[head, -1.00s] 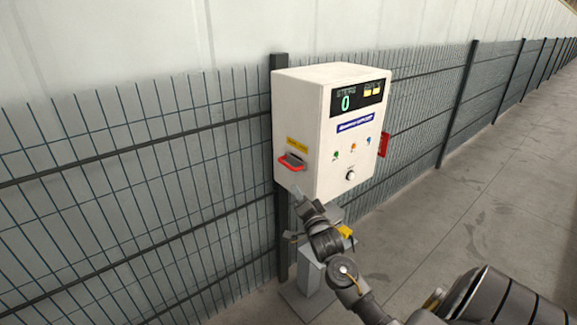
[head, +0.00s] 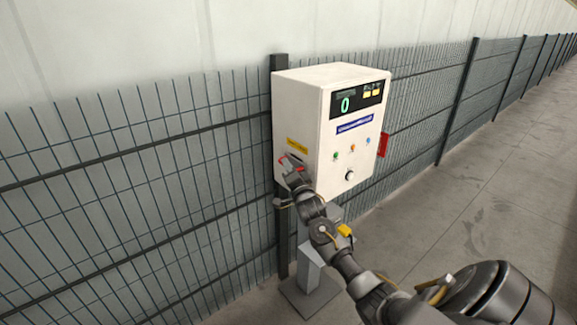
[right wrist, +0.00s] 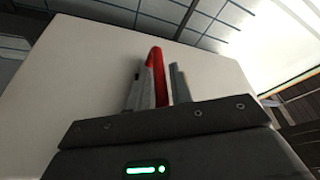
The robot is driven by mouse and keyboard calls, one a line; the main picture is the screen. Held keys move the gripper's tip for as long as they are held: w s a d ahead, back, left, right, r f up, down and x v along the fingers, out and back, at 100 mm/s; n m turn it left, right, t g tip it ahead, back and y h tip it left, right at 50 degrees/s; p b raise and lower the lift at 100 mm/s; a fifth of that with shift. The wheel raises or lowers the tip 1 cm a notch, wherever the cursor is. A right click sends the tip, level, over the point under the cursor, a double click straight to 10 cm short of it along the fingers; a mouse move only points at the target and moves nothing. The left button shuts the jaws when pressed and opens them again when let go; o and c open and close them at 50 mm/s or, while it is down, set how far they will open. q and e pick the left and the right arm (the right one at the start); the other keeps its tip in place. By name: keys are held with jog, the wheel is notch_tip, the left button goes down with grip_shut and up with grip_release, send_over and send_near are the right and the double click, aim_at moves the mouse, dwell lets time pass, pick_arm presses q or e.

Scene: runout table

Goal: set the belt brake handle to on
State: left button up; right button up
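The belt brake handle (head: 284,157) is a red bar on the left side of the white control box, below a yellow label (head: 297,144). My right gripper (head: 292,172) is at the handle and hides part of it in the head view. In the right wrist view the red handle (right wrist: 157,75) stands between my two fingers, close to the left finger. A narrow gap shows between it and the right finger, so the gripper looks open around it. My left gripper is not in view.
The white control box (head: 318,115) has a display, several coloured lights and a knob (head: 349,174). A red part (head: 383,144) sits on its right side. The box stands on a grey post (head: 310,270) against a wire fence (head: 130,180). The floor at right is clear.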

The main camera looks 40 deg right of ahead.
jog(key=shift+w, duration=0.2)
grip_shut()
jog(key=a+p, duration=0.1)
jog(key=a, duration=0.4)
jog(key=shift+a+f, duration=0.1)
grip_release()
jog(key=shift+a, duration=0.2)
